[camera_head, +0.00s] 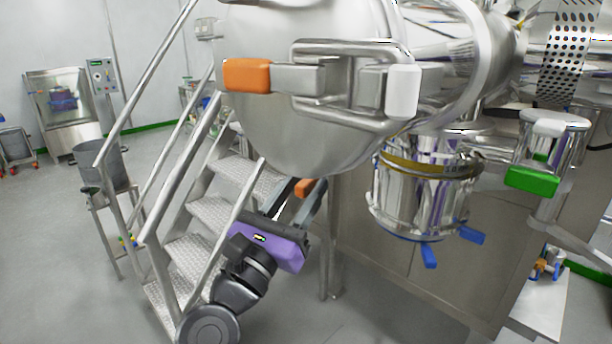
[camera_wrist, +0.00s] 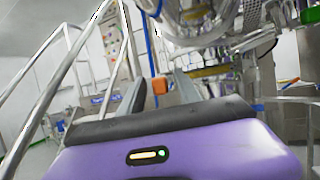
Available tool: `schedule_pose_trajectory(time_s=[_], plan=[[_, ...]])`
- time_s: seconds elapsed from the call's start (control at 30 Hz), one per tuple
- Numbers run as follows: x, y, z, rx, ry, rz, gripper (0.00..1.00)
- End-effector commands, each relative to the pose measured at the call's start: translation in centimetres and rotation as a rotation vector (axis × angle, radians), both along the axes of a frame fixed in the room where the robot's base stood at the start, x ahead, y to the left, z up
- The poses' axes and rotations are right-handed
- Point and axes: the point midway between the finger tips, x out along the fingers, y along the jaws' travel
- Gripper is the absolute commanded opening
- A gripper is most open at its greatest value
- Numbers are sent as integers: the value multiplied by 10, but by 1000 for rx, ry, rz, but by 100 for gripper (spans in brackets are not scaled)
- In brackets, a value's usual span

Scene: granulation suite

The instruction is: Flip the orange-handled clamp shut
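A large orange handle (camera_head: 247,75) sits at the left end of a metal clamp (camera_head: 325,78) across the front of the round steel vessel. The clamp has a white end piece (camera_head: 404,90) on its right. My purple gripper (camera_head: 305,190) is lower, below the vessel's underside, with its fingers pointing up. Its two fingers are apart. A smaller orange block (camera_head: 304,187) shows between them, and also in the wrist view (camera_wrist: 160,86). I cannot tell whether the fingers touch this block or what it is attached to.
Metal steps with railings (camera_head: 215,210) stand left of my arm. A steel container with blue handles (camera_head: 425,195) hangs to the right. A green-handled clamp (camera_head: 532,180) is farther right. A steel cabinet (camera_head: 385,235) stands behind; open floor lies at the left.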

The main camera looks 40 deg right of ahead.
Motion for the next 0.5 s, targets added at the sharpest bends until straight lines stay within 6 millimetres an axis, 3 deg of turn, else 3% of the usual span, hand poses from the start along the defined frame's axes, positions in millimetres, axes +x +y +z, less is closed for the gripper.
schedule_pose_trajectory(time_s=[0.2, 0.47, 0.5], plan=[[4, -15, 6, 0, 1, 1, 40], [4, -15, 6, 0, 1, 2, 40], [4, -15, 6, 0, 2, 1, 34]])
